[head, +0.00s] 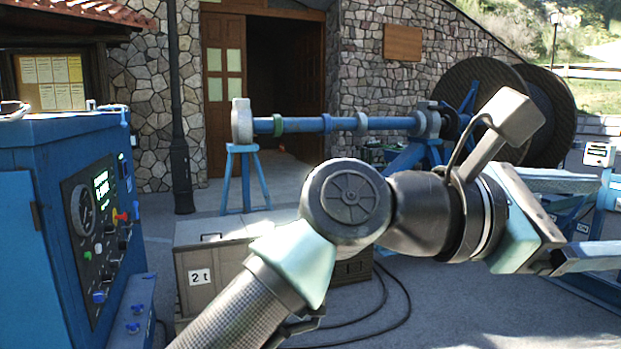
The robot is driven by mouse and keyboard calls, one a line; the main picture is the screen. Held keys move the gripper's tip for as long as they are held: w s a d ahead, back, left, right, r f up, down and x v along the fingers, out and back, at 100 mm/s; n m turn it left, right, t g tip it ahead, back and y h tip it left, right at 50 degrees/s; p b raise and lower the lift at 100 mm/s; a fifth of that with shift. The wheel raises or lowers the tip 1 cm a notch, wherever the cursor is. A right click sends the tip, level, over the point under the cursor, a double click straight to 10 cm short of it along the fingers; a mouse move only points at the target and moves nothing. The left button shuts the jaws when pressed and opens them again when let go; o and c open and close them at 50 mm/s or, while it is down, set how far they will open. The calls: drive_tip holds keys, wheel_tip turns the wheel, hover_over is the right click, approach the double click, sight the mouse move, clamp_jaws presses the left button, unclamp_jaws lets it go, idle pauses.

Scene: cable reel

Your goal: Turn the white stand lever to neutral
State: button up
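My gripper (598,257) is at the right edge, pointing right, and the edge of the picture cuts it off. I cannot see its fingertips or whether it holds anything. A blue stand frame (607,190) stands behind it at the right edge, with a small pale box (598,154) on top. I cannot make out a white lever there for certain. My arm hides part of the stand, and the rest runs out of the picture.
A blue control cabinet (30,235) with a gauge and buttons stands at left. Grey crates (215,262) marked "2 t" sit mid-floor behind my arm. A blue shaft (345,123) on trestles and a large brown cable reel (553,110) stand behind. Black cable (408,308) lies on the paving.

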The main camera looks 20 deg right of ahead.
drive_tip(key=w+a+f+m+t+y+p, duration=0.2)
drive_tip(key=w+a+f+t+y+p, duration=0.15)
drive_tip(key=w+a+f+y, duration=0.75)
drive_tip(key=w+a+y, duration=0.1)
drive_tip(key=a, duration=0.6)
drive_tip(key=w+a+f+y+p, duration=0.1)
drive_tip(key=w+a+f+y, duration=0.1)
drive_tip(key=a, duration=0.6)
drive_tip(key=w+a+f+t+y+p, duration=0.1)
drive_tip(key=w+a+f+y, duration=0.1)
drive_tip(key=a, duration=0.5)
drive_tip(key=shift+a+f+y, duration=0.1)
drive_tip(key=shift+a+y, duration=0.3)
drive_tip(key=shift+y, duration=0.2)
drive_tip(key=shift+a+f, duration=0.15)
drive_tip(key=shift+a, duration=0.05)
wheel_tip(320, 180, down, 13)
drive_tip(key=b, duration=1.1)
drive_tip(key=shift+s+r, duration=0.15)
drive_tip(key=shift+r, duration=0.05)
drive_tip(key=shift+a, duration=0.1)
clamp_jaws()
